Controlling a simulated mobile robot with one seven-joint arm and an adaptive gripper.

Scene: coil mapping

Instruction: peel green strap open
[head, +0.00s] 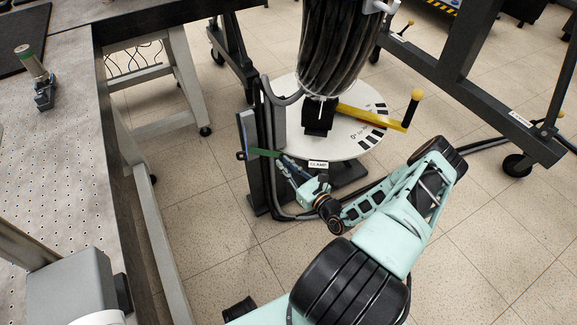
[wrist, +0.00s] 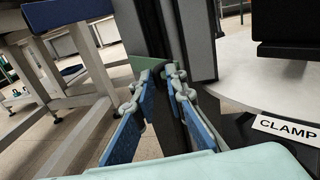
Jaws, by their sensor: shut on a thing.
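The green strap (head: 262,152) runs across the dark upright post (head: 247,150), with a short end past its left side. In the wrist view part of the strap (wrist: 143,63) shows at the fingertips, and the rest is hidden behind them. My gripper (head: 284,158) is at the strap's right part, shut on it. In the wrist view my gripper (wrist: 164,75) has its two blue-padded fingers pointing at the post, with a gap between them nearer the palm. The contact itself is small and partly covered.
A black coil (head: 335,45) hangs above. A perforated bench (head: 55,150) is at left; open floor lies in front.

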